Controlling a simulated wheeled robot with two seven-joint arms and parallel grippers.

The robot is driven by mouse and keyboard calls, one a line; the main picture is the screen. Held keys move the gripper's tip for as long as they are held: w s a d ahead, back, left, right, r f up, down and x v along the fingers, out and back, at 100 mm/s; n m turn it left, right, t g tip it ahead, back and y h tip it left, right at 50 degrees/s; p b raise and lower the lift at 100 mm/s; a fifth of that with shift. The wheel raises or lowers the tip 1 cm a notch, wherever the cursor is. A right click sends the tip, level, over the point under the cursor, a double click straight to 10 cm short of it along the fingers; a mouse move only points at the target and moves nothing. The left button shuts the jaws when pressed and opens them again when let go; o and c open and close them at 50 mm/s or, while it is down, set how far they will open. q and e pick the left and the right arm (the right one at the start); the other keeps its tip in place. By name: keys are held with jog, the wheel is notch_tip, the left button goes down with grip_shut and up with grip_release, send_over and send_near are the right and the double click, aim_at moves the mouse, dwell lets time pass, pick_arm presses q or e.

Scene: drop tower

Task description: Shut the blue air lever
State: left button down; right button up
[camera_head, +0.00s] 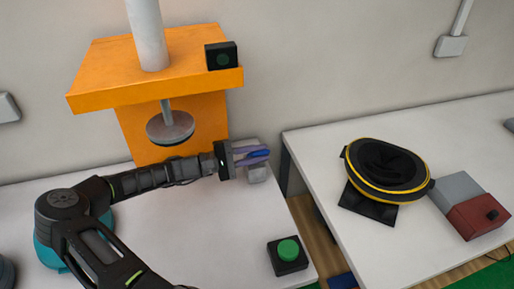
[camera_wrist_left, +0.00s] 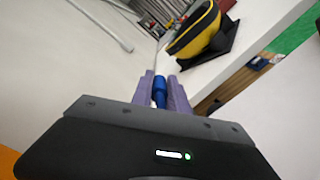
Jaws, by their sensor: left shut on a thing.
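The blue air lever (camera_wrist_left: 160,90) shows between the two purple fingers of my left gripper (camera_wrist_left: 161,88) in the left wrist view. In the head view the lever (camera_head: 258,153) is a short blue bar at the fingertips of my left gripper (camera_head: 253,154), which reaches in from the left. The gripper is shut on the lever. A small grey block (camera_head: 258,174) sits just under the fingers, beside the right edge of the left table. The fingers hide part of the lever. My right gripper is not in view.
An orange press frame (camera_head: 180,110) with a round grey plate (camera_head: 170,127) stands behind my left arm. A green button (camera_head: 288,250) is at the table's front right. A gap separates the right table (camera_head: 330,215), which carries a black and yellow round device (camera_head: 385,166) and a grey-red box (camera_head: 478,217).

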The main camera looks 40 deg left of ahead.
pick_arm(q)
jog(key=shift+s+f, duration=0.2)
jog(key=shift+f, duration=0.2)
jog(key=c, duration=1.5)
grip_release()
jog(key=shift+o, duration=1)
jog(key=shift+r, duration=0.1)
jog(key=b+v, duration=0.1)
jog(key=v, duration=0.6)
jog(key=shift+s+a, duration=0.2)
jog(key=shift+s, duration=0.1)
